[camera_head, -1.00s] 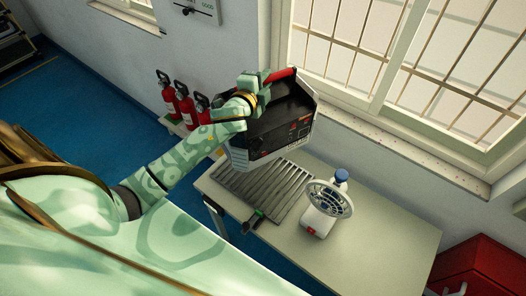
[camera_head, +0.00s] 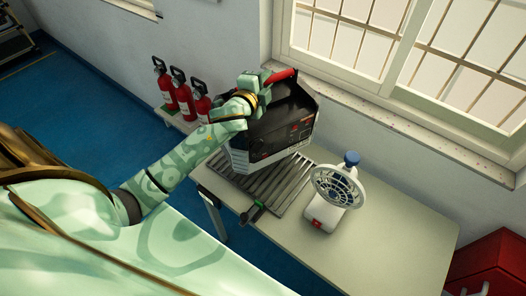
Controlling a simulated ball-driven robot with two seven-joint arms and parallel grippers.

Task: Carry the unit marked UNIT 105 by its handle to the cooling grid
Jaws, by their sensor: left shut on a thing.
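A dark box-shaped unit (camera_head: 290,118) with a red handle (camera_head: 282,75) and a light lower edge is in the middle of the head view. No label that reads UNIT 105 can be made out. My left gripper (camera_head: 262,84) is shut on the red handle at the top of the unit. The slatted cooling grid (camera_head: 285,187) lies on the table below. The unit hides the grid's far left part. I cannot tell whether the unit touches the grid. My right gripper is not in view.
A small white fan (camera_head: 338,190) with a blue knob stands on the table (camera_head: 385,250) right of the grid. A green-and-black clamp-like item (camera_head: 253,212) sits at the near edge. Red fire extinguishers (camera_head: 181,92) stand behind left. A red cabinet (camera_head: 490,265) is at right.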

